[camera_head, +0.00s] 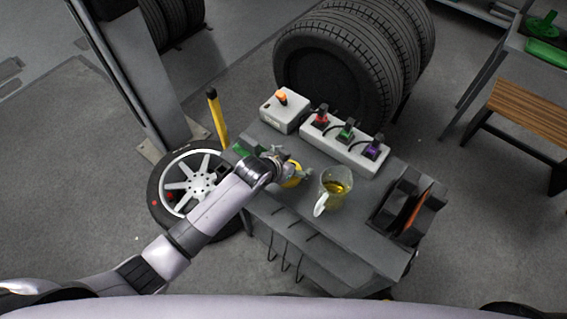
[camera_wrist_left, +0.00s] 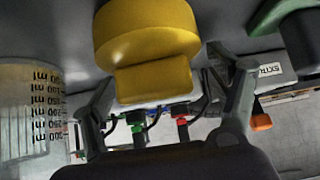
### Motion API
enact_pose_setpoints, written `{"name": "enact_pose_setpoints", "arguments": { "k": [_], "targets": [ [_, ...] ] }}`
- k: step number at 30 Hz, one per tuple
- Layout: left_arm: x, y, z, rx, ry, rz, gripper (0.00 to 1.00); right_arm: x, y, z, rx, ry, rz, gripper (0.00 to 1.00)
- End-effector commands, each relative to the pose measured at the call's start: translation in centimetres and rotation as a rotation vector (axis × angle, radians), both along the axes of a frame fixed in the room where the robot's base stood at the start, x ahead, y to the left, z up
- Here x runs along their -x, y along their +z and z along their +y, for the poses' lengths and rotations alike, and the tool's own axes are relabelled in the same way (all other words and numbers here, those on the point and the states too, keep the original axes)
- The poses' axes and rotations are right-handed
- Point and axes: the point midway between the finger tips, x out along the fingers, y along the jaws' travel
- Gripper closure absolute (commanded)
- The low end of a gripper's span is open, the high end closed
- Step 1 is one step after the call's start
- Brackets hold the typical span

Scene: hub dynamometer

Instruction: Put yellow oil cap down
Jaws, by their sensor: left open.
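The yellow oil cap (camera_head: 292,181) is at the near left part of the grey cart top (camera_head: 285,213). In the left wrist view the cap (camera_wrist_left: 147,38) is large, with a round body and a blocky grip that points toward my gripper. My left gripper (camera_head: 289,172) is at the cap and partly hides it in the head view. In the wrist view its two fingers (camera_wrist_left: 168,88) stand apart on either side of the cap's grip, with gaps visible. The cap appears to rest on the cart top; its contact is hidden. My right gripper is not in view.
A clear measuring jug (camera_head: 336,187) with yellow liquid stands right of the cap. A white strip with red, green and purple plugs (camera_head: 345,142) and a box with an orange switch (camera_head: 285,110) line the back. A dark holder (camera_head: 408,205) stands at the right.

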Motion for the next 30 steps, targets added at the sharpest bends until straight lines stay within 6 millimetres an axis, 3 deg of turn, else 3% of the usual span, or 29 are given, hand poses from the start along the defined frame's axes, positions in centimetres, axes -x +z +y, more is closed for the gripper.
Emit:
{"name": "enact_pose_setpoints", "arguments": {
  "k": [18, 30],
  "targets": [
    [5.9, 7.3, 4.0, 0.001, -0.001, -0.002, 0.19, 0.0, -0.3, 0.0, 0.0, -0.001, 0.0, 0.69],
    [7.0, 8.8, 4.7, 0.001, 0.0, -0.001, 0.19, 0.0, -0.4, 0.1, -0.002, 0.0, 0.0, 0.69]
  ]
}}
